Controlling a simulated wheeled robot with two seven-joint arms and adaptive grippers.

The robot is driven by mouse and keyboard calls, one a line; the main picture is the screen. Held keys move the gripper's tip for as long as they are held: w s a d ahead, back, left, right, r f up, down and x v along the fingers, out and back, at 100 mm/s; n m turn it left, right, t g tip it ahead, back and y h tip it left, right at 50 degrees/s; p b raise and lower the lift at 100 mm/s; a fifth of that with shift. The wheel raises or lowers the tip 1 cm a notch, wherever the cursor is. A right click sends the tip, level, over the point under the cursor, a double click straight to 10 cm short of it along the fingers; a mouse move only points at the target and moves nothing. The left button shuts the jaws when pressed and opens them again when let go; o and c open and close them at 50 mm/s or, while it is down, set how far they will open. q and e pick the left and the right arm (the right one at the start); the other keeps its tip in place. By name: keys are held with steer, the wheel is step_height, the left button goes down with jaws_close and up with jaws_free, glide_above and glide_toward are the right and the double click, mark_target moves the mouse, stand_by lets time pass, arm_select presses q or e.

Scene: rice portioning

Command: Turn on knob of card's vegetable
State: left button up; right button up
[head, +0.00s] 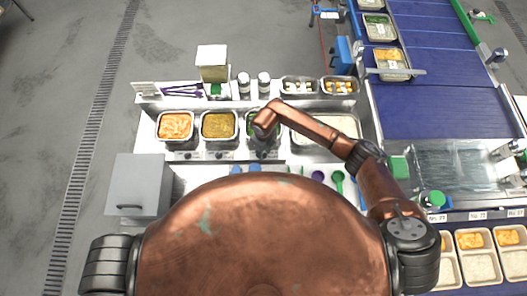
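A metal counter holds a pan of orange food (175,126), a pan of yellow-brown food (219,125), a pan of green food (249,122) and a wide pan of white rice (345,124). Small dark knobs (220,156) sit on the counter front below the pans. A small card with a green picture (216,90) stands behind the pans, its details too small to read. My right arm reaches in from the right, and my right gripper (263,128) is over the green pan, partly covering it. Its fingers cannot be made out. My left gripper is out of view.
A clear-sided box with a pale lid (212,60), two shakers (264,82) and small pans (338,86) stand behind. A grey cabinet (138,182) is left. A blue conveyor (432,65) and filled trays (480,262) are right. Utensils (338,180) lie in front.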

steer(key=shift+c, duration=0.4)
jaws_close()
steer(key=shift+m, duration=0.3)
steer(key=m+b, duration=0.1)
steer(key=m, duration=0.1)
steer(key=shift+m, duration=0.4)
steer(key=m, duration=0.4)
steer(key=shift+m+b, duration=0.3)
steer(key=m, duration=0.9)
steer(key=shift+m+p, duration=0.3)
steer(key=shift+m, duration=0.1)
